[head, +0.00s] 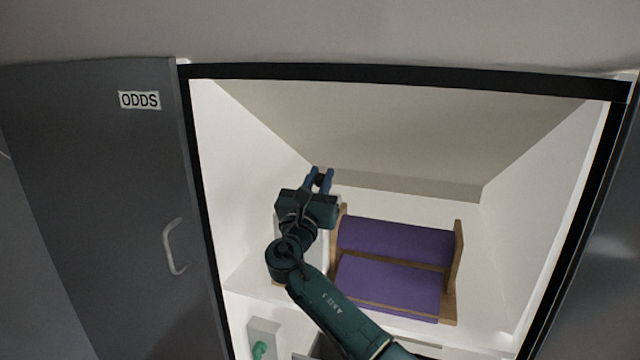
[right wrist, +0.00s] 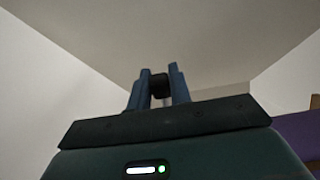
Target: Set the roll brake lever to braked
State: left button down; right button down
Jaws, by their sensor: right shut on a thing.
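My right gripper (head: 322,174) reaches into the white cupboard, at the left of a purple roll (head: 395,240) in a wooden stand (head: 458,265). In the right wrist view its two blue fingers (right wrist: 160,78) are shut on a small black knob (right wrist: 159,86). A thin pale stem shows under the knob between the fingers; I take this to be the roll brake lever. Most of the lever and any brake markings are hidden behind the gripper, so its setting cannot be read. My left gripper is in neither view.
A grey door (head: 95,200) marked ODDS, with a pale handle (head: 173,247), stands at the left. The cupboard has a dark frame (head: 400,76) and a sloping ceiling. A green thing (head: 260,350) sits at a pale box below. Free room lies right of the stand.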

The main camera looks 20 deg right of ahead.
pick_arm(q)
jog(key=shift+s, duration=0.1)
pick_arm(e)
jog(key=c, duration=1.3)
grip_release()
jog(key=shift+s+a+f, duration=0.25)
jog(key=shift+s+a, duration=0.05)
jog(key=shift+s, duration=0.1)
pick_arm(q)
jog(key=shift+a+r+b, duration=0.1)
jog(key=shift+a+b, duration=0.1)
jog(key=shift+b, duration=0.1)
pick_arm(e)
jog(key=v, duration=1.2)
